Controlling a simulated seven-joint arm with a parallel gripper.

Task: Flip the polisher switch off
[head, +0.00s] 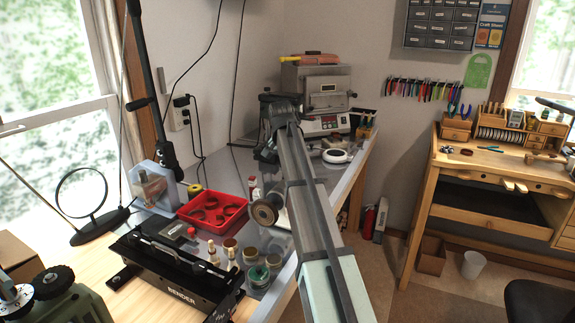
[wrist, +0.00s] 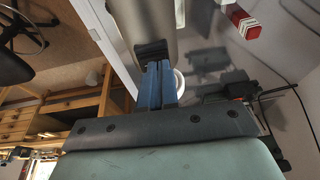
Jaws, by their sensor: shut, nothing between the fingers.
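The polisher's grey rounded housing (wrist: 146,18) is at the top middle of the wrist view, with a small black switch (wrist: 151,47) on the side facing my fingers. My gripper (wrist: 158,66) is shut and empty, its two blue fingers together. The fingertips appear at the lower edge of the switch; I cannot tell whether they touch it. I cannot read whether the switch is on or off. In the head view, a brown polishing wheel (head: 265,212) shows to the left of my arm. My arm hides much of the polisher, the switch and my fingertips there.
A red tray (head: 236,198), a bottle with a red cap (wrist: 240,22), several jars and a black bender (head: 180,292) crowd the near bench. A kiln (head: 316,88) and a white dish (head: 335,156) stand farther back. A wooden workbench (head: 489,178) is at the right.

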